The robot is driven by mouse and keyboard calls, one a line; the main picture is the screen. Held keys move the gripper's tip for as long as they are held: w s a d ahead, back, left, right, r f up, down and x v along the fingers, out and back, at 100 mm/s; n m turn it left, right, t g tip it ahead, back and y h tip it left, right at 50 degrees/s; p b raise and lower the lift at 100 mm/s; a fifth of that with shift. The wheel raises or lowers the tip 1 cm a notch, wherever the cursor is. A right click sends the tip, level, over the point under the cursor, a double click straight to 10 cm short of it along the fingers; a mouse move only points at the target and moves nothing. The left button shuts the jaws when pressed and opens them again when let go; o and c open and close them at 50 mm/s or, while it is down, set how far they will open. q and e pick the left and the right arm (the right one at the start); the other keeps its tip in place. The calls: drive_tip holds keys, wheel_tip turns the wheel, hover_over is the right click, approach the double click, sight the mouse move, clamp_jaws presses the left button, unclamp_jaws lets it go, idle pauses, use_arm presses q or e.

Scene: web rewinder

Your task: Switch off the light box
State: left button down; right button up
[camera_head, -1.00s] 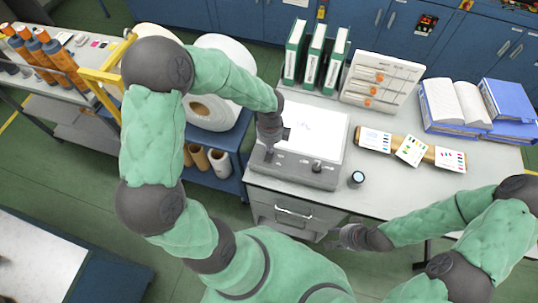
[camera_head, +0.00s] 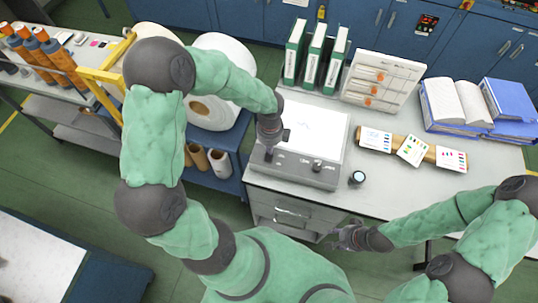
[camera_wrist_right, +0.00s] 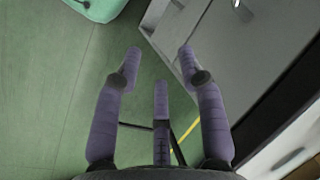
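The light box (camera_head: 316,128) stands on the grey bench, with a white lit-looking top and a grey front strip carrying small controls. A dark knob (camera_head: 317,166) sits on the right part of that strip. My left gripper (camera_head: 269,153) points down at the left end of the strip; its fingertips are small and partly hidden, so contact and opening are unclear. My right gripper (camera_head: 340,236) is in front of the bench drawers, away from the light box. In the right wrist view it (camera_wrist_right: 158,62) is open and empty, its fingers spread above the green floor.
Right of the light box are a small round dark-rimmed object (camera_head: 357,178) and a wooden strip with colour cards (camera_head: 412,150). Green binders (camera_head: 315,55) and a small drawer rack (camera_head: 381,82) stand behind. Blue binders and an open book (camera_head: 455,102) lie at the right. Bare bench lies front right.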

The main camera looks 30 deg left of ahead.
use_arm(q)
drive_tip(key=shift+f+b, duration=0.4)
drive_tip(key=shift+f, duration=0.2)
drive_tip(key=shift+r, duration=0.15)
wheel_tip(320, 180, up, 7)
drive_tip(key=p, duration=0.6)
drive_tip(key=shift+p, duration=0.35)
idle(0.6)
